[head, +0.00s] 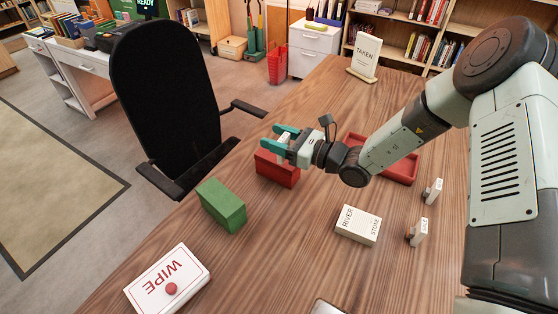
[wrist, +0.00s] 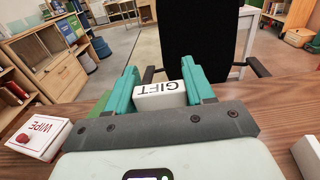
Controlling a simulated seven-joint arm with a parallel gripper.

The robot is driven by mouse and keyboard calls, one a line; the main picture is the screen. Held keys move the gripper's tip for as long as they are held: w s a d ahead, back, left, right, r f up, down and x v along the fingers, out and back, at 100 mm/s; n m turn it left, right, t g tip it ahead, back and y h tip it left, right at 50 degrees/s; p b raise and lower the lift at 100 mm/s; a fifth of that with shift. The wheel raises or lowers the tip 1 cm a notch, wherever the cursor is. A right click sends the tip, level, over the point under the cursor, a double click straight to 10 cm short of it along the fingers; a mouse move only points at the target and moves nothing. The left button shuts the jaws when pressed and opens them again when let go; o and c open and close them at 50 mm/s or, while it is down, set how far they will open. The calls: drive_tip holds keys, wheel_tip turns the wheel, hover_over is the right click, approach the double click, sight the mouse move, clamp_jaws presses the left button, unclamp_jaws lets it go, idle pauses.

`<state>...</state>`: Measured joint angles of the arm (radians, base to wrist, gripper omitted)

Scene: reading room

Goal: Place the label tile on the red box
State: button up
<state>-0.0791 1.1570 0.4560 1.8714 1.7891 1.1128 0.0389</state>
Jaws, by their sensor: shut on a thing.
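My gripper (head: 284,138) is shut on a white label tile (wrist: 160,96) that reads GIFT, held between its teal fingers. The lettering looks upside down in the wrist view. In the head view the fingers and the tile are over the back part of the red box (head: 276,170), which stands on the wooden table. I cannot tell whether the tile touches the box. The red box is hidden in the wrist view.
A green box (head: 221,206) stands left of the red box, and a WIPE box with a red button (head: 171,288) is at front left. A RIVER STONE book (head: 359,225), small standing tiles (head: 419,232), a red tray (head: 402,172) and a TAKEN sign (head: 365,58) are on the table.

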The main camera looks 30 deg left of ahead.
drive_tip(key=w+a+r, duration=0.4)
drive_tip(key=a+r, duration=0.1)
hover_over(271, 154)
wheel_tip(271, 154, down, 10)
drive_tip(key=shift+w, duration=0.1)
drive_tip(key=o, duration=1)
drive_tip(key=shift+f, duration=0.15)
drive_tip(key=shift+o, duration=0.2)
drive_tip(key=shift+r, duration=0.2)
drive_tip(key=d, duration=1.2)
